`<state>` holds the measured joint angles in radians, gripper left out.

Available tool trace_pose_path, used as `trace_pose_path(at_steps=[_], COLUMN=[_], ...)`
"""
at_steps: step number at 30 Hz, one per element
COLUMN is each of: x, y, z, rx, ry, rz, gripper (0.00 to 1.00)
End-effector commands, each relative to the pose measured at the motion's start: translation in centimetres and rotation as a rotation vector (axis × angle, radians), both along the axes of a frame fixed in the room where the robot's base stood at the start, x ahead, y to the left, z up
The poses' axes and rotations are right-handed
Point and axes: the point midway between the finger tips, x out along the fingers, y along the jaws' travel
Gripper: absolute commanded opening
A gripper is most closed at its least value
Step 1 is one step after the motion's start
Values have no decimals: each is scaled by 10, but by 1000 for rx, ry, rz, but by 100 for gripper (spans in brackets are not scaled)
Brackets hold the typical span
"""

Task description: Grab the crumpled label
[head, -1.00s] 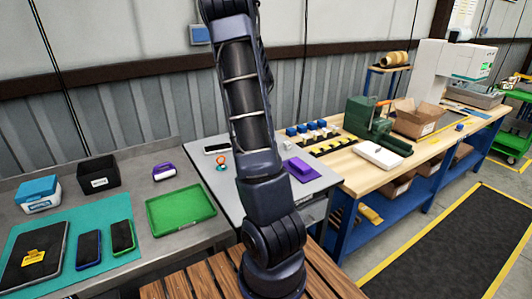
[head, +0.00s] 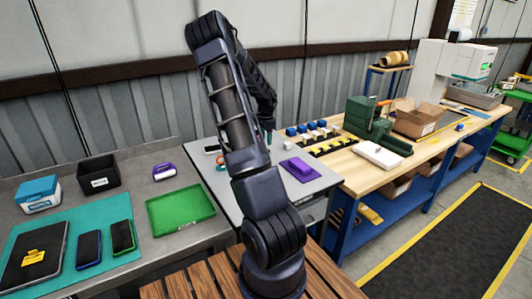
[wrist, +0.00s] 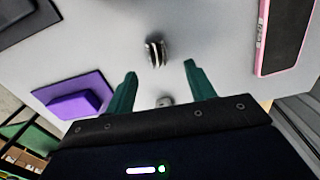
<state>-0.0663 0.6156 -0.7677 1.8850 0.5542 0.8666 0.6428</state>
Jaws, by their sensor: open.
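A small crumpled piece (wrist: 155,53), silvery with dark folds, lies on the grey tabletop in the wrist view. It looks like the crumpled label, though it is too small to be certain. My gripper (wrist: 160,70) is open, and its two green fingers point toward the piece, one to each side in the picture. Nothing is between the fingertips. A smaller grey bit (wrist: 165,102) shows between the fingers nearer the palm. In the head view my arm hides part of the grey table (head: 232,208), and I cannot make out the crumpled piece there.
A purple block (wrist: 80,103) lies left of the fingers, and a pink-edged device (wrist: 283,35) lies at the right. A dark flat thing (wrist: 25,22) is at the upper left. In the head view, a green tray (head: 180,210) sits on the left bench. Clear tabletop surrounds the piece.

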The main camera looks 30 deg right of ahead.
Motion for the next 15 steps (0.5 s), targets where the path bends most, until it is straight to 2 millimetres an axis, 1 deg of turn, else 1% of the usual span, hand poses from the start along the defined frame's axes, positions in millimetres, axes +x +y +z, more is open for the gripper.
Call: trace_pose_path(at_steps=[5,15], x=[-1,-4], y=[1,2], z=[-10,-51], rx=[0,1], ry=[2,1], rz=[0,-1], gripper=[55,55])
